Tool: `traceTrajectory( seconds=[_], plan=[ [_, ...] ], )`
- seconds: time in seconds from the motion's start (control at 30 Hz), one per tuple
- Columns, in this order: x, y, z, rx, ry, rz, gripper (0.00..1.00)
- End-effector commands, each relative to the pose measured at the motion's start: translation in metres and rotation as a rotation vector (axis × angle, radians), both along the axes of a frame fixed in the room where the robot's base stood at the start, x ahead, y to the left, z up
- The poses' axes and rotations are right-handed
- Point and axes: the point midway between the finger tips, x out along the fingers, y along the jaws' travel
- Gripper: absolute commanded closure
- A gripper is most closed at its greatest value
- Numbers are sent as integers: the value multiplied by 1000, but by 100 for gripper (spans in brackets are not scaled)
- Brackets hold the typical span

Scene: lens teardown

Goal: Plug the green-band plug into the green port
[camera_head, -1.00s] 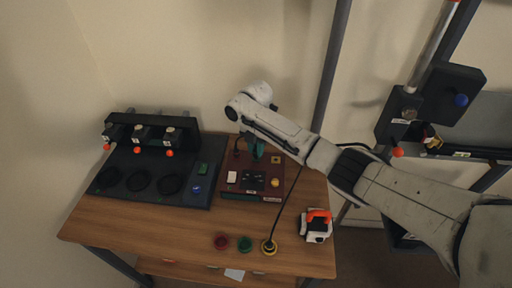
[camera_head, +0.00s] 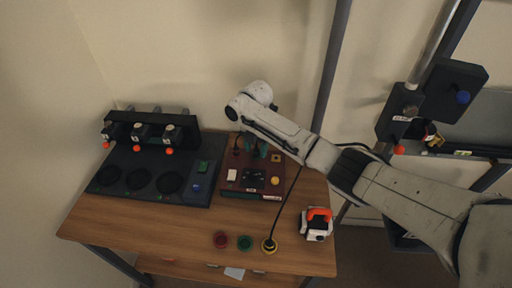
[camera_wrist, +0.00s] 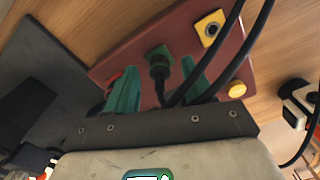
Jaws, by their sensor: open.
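My gripper (camera_wrist: 160,85) is open, with one teal finger on each side of a black plug (camera_wrist: 160,70) and apart from it. The plug stands at the green port (camera_wrist: 158,50) on the dark red board (camera_wrist: 125,65) and appears seated in it. Its black cable runs back between the fingers. I cannot make out the plug's band clearly. In the head view my gripper (camera_head: 257,149) is over the back of the board (camera_head: 235,187), and the arm hides the port and plug.
A yellow port (camera_wrist: 210,28) and a yellow button (camera_wrist: 237,90) are on the board. Black cables cross the wrist view. A dark station (camera_head: 200,150) stands left.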

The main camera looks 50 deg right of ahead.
Motion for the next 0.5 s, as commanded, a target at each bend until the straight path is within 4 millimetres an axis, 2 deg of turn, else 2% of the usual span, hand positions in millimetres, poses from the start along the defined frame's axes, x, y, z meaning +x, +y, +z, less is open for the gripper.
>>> traceTrajectory(
  seconds=[0.17,0.5],
  plan=[
    [1,0,11,1,-3,0,47],
    [1,0,72,-1,-3,1,47]
  ],
)
